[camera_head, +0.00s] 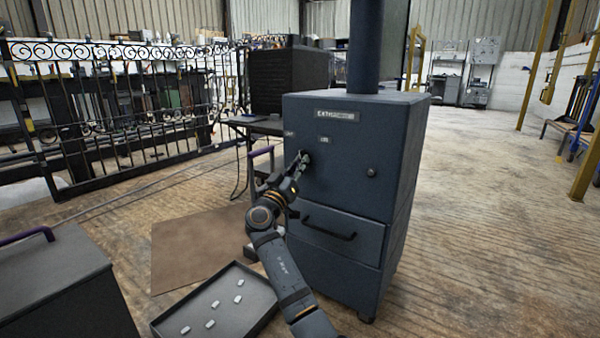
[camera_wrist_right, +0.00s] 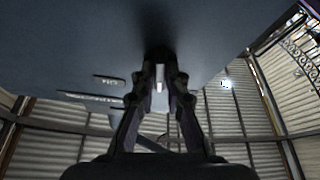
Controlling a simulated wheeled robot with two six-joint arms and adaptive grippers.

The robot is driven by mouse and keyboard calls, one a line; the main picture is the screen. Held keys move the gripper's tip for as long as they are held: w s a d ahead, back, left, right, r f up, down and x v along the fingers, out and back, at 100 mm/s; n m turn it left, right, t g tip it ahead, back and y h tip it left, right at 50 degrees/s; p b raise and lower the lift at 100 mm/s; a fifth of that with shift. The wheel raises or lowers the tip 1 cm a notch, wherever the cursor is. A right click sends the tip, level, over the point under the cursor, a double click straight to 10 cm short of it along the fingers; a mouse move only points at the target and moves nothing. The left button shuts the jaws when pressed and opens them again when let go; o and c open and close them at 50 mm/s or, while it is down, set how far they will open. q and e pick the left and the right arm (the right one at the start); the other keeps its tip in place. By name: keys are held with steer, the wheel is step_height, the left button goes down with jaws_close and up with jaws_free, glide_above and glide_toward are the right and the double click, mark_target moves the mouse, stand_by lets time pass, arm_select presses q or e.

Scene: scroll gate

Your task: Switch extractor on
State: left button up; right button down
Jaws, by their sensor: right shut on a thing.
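The extractor (camera_head: 345,150) is a dark blue-grey metal cabinet with a thick pipe rising from its top and a partly legible nameplate (camera_head: 338,115). My right gripper (camera_head: 304,159) reaches its upper front panel, left of centre, just below two small labels. In the right wrist view the fingers (camera_wrist_right: 160,85) are closed around a dark rotary knob (camera_wrist_right: 159,54) on the panel. A pale strip shows between the fingers, seemingly the knob's pointer. The fingers hide most of the knob, and its setting cannot be read. My left gripper is out of view.
A drawer with a black handle (camera_head: 329,226) is below the panel, and a small round lock (camera_head: 371,172) is to the right. A black tray (camera_head: 262,296) with several pale pieces lies on the floor. A dark box (camera_head: 55,285) stands at the left.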

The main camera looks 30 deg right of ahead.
steer(key=m+g+b, duration=0.1)
steer(key=m+g, duration=0.1)
steer(key=m, duration=0.3)
steer(key=m+g+h+b, duration=0.1)
steer(key=m+g+b, duration=0.1)
steer(key=m, duration=0.3)
steer(key=m+g+b, duration=0.2)
steer(key=m+g, duration=0.1)
steer(key=m, duration=0.2)
steer(key=shift+w+a+m+g+h, duration=0.15)
steer(key=shift+w+m+g+h, duration=0.15)
steer(key=shift+m+g, duration=0.1)
steer(key=c, duration=1.4)
jaws_free()
steer(key=v, duration=1.2)
